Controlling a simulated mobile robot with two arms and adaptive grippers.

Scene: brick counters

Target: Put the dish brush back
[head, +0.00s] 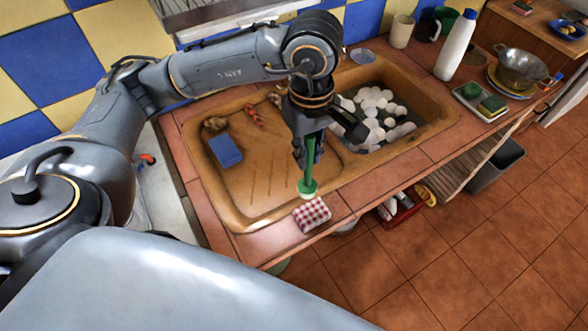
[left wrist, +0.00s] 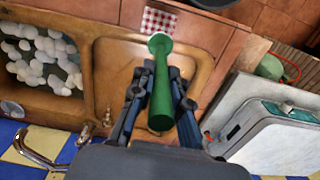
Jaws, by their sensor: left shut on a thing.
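A green dish brush (head: 308,178) is held by my left gripper (head: 308,152) above the near edge of the sink unit. The brush points downward, with its round head at the lower end. In the left wrist view the brush (left wrist: 160,85) lies between the two fingers of my left gripper (left wrist: 158,100), which are shut on its handle. A folded red-and-white checked cloth (head: 312,214) lies on the tiled counter just in front of the brush head; it also shows in the left wrist view (left wrist: 159,21). My right gripper is not in view.
The tan sink (head: 228,205) has a drainboard with a blue sponge (head: 225,150) and a basin with white foam. A white bottle (head: 455,45), mugs and a tray (head: 481,102) with a green-topped sponge stand to the right. The counter's front edge drops to the floor.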

